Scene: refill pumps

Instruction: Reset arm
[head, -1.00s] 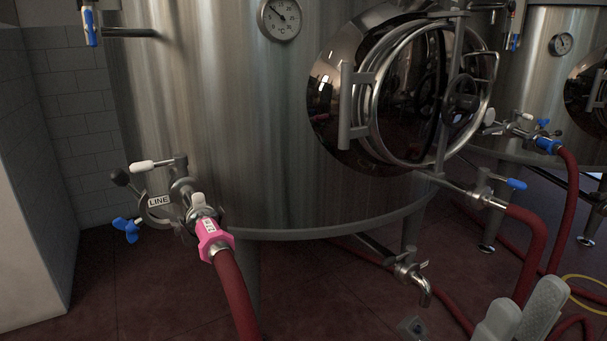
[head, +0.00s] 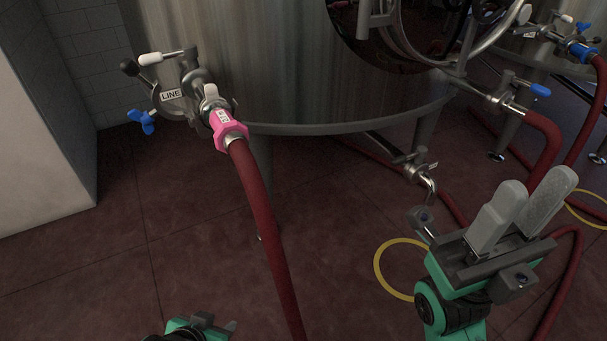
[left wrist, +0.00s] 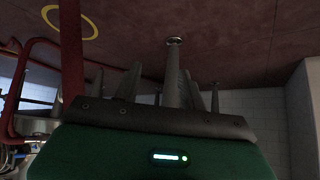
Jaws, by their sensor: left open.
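My left gripper (head: 218,322) is at the bottom edge of the head view, mostly cut off, left of the red hose. In the left wrist view its grey fingers (left wrist: 157,82) stand apart with nothing between them. My right gripper (head: 538,185) is at the lower right of the head view, its two grey fingers pointing up. The pink coupling (head: 228,128) joins the red hose (head: 262,215) to the valve with the LINE tag (head: 172,96).
The steel tank (head: 250,60) fills the back. A drain tap (head: 418,170) and a blue-handled valve (head: 515,95) with another red hose are near my right gripper. A yellow ring (head: 380,265) marks the floor. The floor left of the hose is clear.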

